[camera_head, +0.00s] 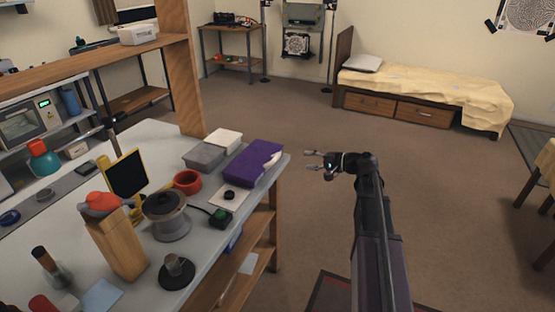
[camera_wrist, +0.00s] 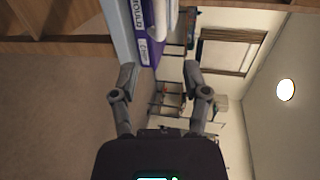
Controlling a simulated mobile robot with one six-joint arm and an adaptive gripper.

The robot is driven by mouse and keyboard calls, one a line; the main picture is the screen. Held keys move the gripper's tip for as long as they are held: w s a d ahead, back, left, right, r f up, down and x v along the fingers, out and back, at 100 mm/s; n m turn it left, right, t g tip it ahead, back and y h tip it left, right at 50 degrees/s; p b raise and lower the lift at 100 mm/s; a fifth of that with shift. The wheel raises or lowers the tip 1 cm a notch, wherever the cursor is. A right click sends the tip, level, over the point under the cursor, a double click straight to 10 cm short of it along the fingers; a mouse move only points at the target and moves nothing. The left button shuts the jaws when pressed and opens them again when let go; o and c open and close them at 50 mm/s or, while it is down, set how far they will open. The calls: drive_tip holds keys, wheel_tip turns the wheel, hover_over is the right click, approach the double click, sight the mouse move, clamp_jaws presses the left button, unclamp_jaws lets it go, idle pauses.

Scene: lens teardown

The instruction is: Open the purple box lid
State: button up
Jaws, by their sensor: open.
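The purple box (camera_head: 252,163) lies at the right end of the grey table, near its edge, with its lid shut. A white shape shows on the right side of its top. My gripper (camera_head: 308,161) is open and empty, off the table's edge to the right of the box, and apart from it. A white piece sticks out beside the lettered side there.
A grey container (camera_head: 203,156) and a white one (camera_head: 225,138) stand beside the box. The floor right of the table is clear towards the bed (camera_head: 420,90).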

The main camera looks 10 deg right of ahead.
sight(277, 156)
drive_tip(key=b+x, duration=0.2)
drive_tip(key=x, duration=1)
drive_tip(key=shift+w+a+f+b, duration=0.1)
drive_tip(key=shift+w+a+b, duration=0.1)
drive_tip(key=shift+a+b, duration=0.1)
